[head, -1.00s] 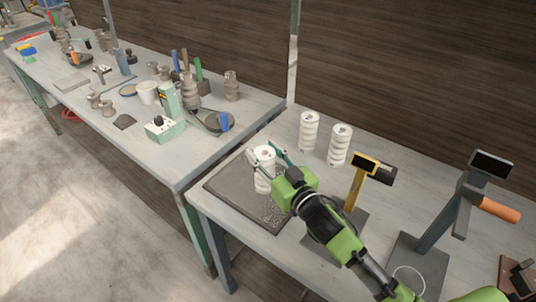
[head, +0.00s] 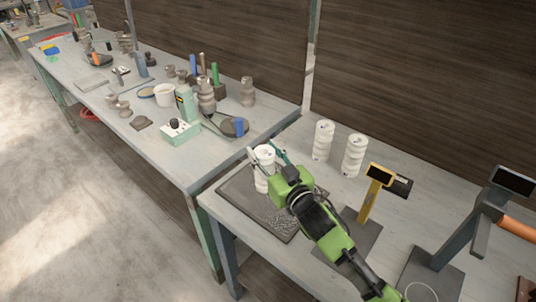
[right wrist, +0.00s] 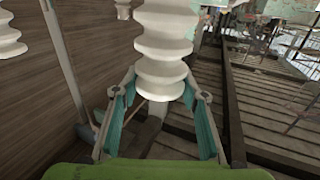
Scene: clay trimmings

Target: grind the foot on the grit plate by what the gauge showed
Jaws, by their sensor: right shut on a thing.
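A white ribbed clay piece (head: 263,181) is upright over the back left part of the dark grit plate (head: 234,197). Its foot looks to be on or just above the plate; I cannot tell which. My right gripper (head: 267,156) is shut on this piece, with a teal-padded finger on each side. In the right wrist view the piece (right wrist: 164,48) stands between the fingers. A yellow post with a dark display (head: 376,175), perhaps the gauge, stands right of the plate. No reading is legible. My left gripper is not in view.
Two more white ribbed pieces (head: 323,141) (head: 354,155) stand behind the plate. A grey stand with a screen (head: 513,181) is at the right. The left table (head: 185,160) holds a pale green box (head: 180,133), a white cup (head: 164,95) and several grey pieces. A gap separates the tables.

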